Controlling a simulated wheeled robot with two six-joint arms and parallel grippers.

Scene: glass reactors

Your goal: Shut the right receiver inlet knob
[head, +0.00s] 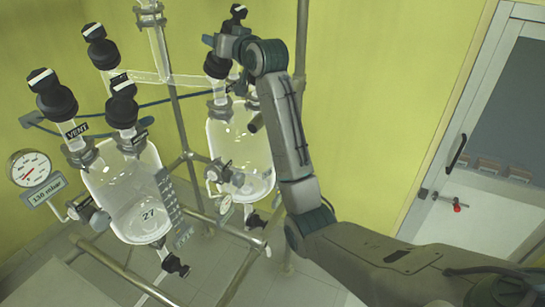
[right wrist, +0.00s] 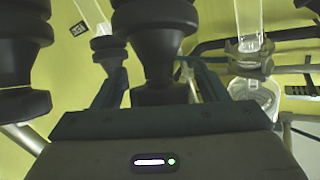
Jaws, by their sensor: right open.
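The right glass receiver (head: 240,150) hangs on the metal frame, partly hidden behind my right arm. Black knobs sit at its top: one with a white stripe (head: 238,12) above my right gripper (head: 222,46), and another (head: 217,66) just below it. In the right wrist view my right gripper (right wrist: 160,78) is open, with a dark flared knob (right wrist: 155,35) between and beyond its fingers; contact cannot be told. No readable label shows which knob is the inlet. My left gripper is not in view.
The left receiver (head: 135,190), marked 27, has several black striped knobs and a VENT tag (head: 77,131). A pressure gauge (head: 29,168) reads 130 mbar at far left. Metal rails (head: 240,235) run below. A grey door (head: 480,150) stands at right.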

